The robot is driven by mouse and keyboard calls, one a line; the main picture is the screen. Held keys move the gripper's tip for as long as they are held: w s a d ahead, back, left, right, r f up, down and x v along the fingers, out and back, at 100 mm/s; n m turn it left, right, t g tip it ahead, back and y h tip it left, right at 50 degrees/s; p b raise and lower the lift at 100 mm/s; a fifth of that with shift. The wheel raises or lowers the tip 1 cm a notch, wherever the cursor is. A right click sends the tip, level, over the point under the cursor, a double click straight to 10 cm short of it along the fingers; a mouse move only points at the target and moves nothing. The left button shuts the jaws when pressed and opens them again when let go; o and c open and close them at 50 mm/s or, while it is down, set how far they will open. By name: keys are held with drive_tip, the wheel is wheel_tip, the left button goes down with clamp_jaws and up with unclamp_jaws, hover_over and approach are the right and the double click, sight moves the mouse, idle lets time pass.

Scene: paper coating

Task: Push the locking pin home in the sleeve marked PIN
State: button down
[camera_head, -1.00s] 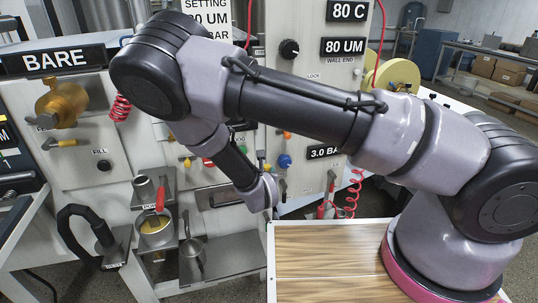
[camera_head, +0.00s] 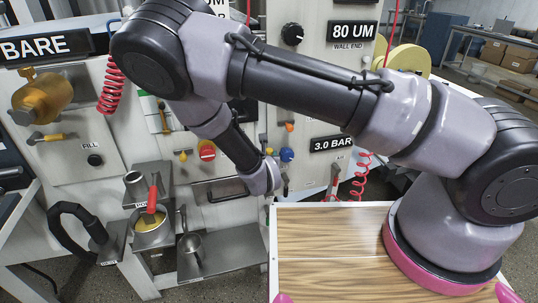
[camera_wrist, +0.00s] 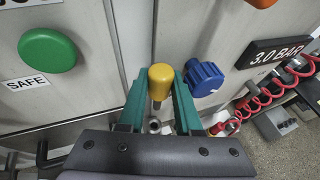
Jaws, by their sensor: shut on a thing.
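The locking pin has a yellow rounded head (camera_wrist: 161,76) and a metal shank, seen in the wrist view. My gripper (camera_wrist: 159,90) has green fingers, one on each side of the pin, and is shut on it. A small metal ring or hole (camera_wrist: 154,125) shows below the shank, between the fingers. I cannot tell whether it is the sleeve, and no PIN label is readable. In the head view a small yellow head (camera_head: 269,151) shows just above the end of my arm. My fingers are hidden there behind the wrist.
A blue knob (camera_wrist: 203,78) stands close to the right finger. A green SAFE button (camera_wrist: 48,57) is at the left and an orange knob (camera_wrist: 262,3) at the top. Red coiled hose (camera_wrist: 290,78) hangs at the right. A red-handled pot (camera_head: 152,228) stands on a low shelf.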

drive_tip(key=shift+s+f, duration=0.1)
drive_tip(key=shift+s, duration=0.15)
drive_tip(key=shift+f, duration=2.85)
drive_tip(key=shift+f, duration=2.3)
drive_tip(key=c, duration=0.5)
unclamp_jaws()
drive_tip(key=shift+a, duration=0.1)
drive_tip(key=v, duration=1)
drive_tip(key=shift+s+r, duration=0.15)
drive_tip(key=shift+s, duration=0.2)
